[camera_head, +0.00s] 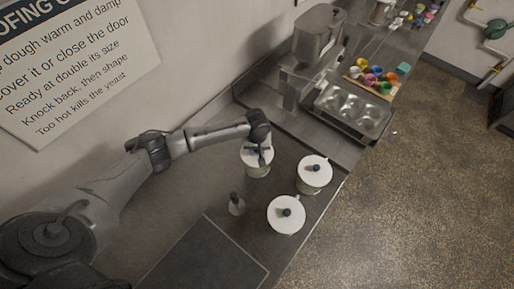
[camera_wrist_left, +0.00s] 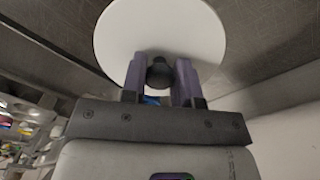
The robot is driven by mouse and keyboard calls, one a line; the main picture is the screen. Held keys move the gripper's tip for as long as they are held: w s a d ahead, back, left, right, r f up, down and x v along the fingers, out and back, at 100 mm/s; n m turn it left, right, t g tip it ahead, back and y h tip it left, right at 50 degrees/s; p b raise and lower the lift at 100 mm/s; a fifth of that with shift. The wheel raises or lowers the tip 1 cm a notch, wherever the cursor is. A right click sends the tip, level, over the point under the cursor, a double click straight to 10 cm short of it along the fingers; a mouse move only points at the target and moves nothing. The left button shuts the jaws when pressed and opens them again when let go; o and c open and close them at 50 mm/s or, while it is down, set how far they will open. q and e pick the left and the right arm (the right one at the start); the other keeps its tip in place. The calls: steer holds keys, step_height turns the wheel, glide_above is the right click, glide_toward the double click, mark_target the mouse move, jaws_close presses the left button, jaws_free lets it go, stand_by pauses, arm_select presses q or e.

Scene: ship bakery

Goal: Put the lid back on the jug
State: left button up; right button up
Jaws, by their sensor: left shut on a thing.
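My left gripper (camera_head: 262,155) is shut on the dark knob of a round white lid (camera_head: 249,157). The left wrist view shows the knob (camera_wrist_left: 160,73) between the two fingers and the white lid (camera_wrist_left: 160,25) beyond them. In the head view, a pale greenish jug (camera_head: 258,172) shows directly below this lid. I cannot tell whether the lid rests on its rim or is just above it. Two other jugs stand to the right, one with a white lid (camera_head: 315,168) and one nearer with a white lid (camera_head: 286,219); both lids have dark knobs. My right gripper is not in view.
A small grey object with a dark knob (camera_head: 237,205) stands left of the nearer jug. A dark flat board (camera_head: 205,258) lies at the front of the steel counter. Behind are a metal tray with hollows (camera_head: 352,108), colourful items (camera_head: 372,77) and a metal machine (camera_head: 318,38).

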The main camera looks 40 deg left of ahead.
arm_select(q)
steer(key=o, duration=1.5)
steer(key=shift+r, duration=0.1)
steer(key=shift+r+p, duration=1.55)
steer(key=shift+p, duration=0.5)
steer(key=shift+r+p, duration=1.85)
steer(key=shift+p, duration=0.45)
